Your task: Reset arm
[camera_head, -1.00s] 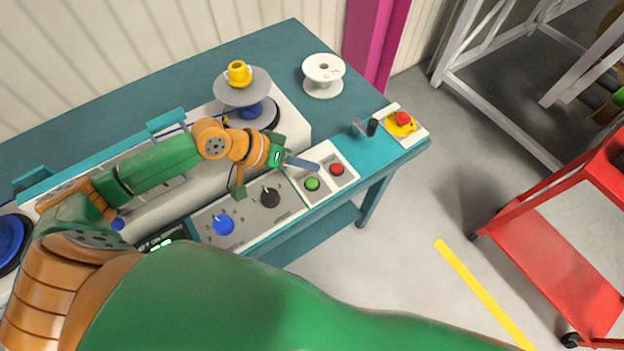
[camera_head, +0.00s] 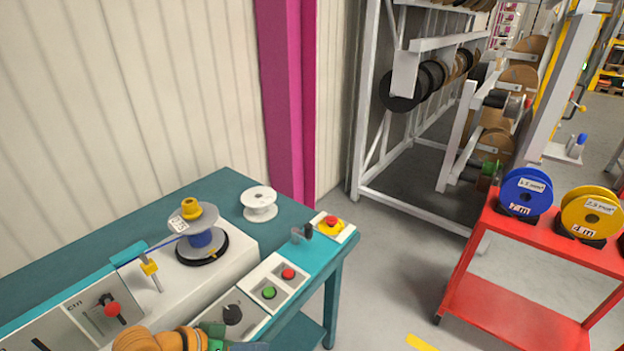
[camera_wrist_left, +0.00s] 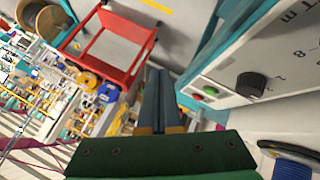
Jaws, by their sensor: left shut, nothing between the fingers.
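My left gripper (camera_head: 236,345) shows at the bottom edge of the head view, in front of the control panel on the teal table (camera_head: 225,187). In the left wrist view its two dark fingers (camera_wrist_left: 158,100) lie together, shut and empty. The panel's black knob (camera_head: 232,314) is close behind the gripper in the head view, and also shows in the left wrist view (camera_wrist_left: 250,84). The green button (camera_head: 269,292) and red button (camera_head: 288,273) are further right, apart from the gripper. My right gripper is not in view.
A blue-and-grey reel (camera_head: 200,238) stands on the machine; a white empty reel (camera_head: 259,203) is behind it. A yellow-based emergency stop (camera_head: 332,224) sits at the table corner. A red cart (camera_head: 520,305) carries a blue reel (camera_head: 526,192) and a yellow reel (camera_head: 591,212). Open floor lies between.

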